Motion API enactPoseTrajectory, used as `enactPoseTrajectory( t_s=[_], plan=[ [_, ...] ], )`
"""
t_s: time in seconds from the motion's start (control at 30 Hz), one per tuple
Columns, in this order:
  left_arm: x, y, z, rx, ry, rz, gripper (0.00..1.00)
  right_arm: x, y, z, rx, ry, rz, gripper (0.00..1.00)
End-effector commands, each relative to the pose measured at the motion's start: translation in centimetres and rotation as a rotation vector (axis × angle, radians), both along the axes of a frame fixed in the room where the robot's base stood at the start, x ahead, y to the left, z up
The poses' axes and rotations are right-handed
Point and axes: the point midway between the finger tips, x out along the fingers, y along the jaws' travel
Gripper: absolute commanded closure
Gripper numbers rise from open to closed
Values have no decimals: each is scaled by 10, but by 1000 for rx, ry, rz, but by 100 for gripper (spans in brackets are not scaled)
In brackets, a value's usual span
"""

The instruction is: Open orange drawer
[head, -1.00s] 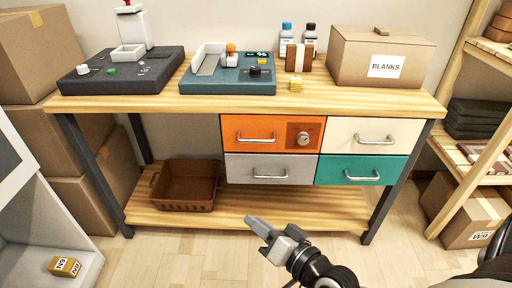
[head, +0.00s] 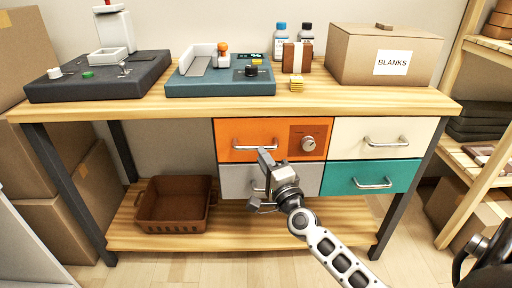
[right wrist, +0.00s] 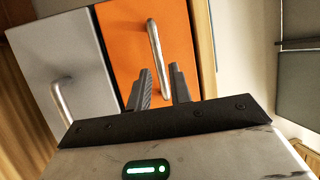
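The orange drawer (head: 229,131) is at the upper left of the bench's drawer block and looks closed. My right gripper (head: 261,182) is in front of the drawers, below the orange handle, covering part of the grey drawer (head: 306,180). In the right wrist view, the orange drawer (right wrist: 126,38) lies ahead. The two fingers of my right gripper (right wrist: 160,82) are apart with nothing held, and the handle (right wrist: 157,52) shows beyond their tips. My left gripper is not in view.
A cream drawer (head: 346,148) and a teal drawer (head: 338,178) are at the right of the block. The grey drawer's handle (right wrist: 62,100) is near my gripper. A brown basket (head: 175,227) sits on the lower shelf. Devices and a cardboard box (head: 350,55) stand on the benchtop.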

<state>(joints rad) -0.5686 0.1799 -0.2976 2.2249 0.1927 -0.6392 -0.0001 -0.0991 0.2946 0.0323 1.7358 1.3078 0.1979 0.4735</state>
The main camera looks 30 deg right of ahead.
Motion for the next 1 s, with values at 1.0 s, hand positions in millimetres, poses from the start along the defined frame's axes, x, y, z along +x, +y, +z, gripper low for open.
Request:
enactPoseTrajectory(
  t_s=[1.0],
  plan=[
    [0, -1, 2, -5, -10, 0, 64, 48, -4, 8, -1, 1, 4, 100]
  ],
)
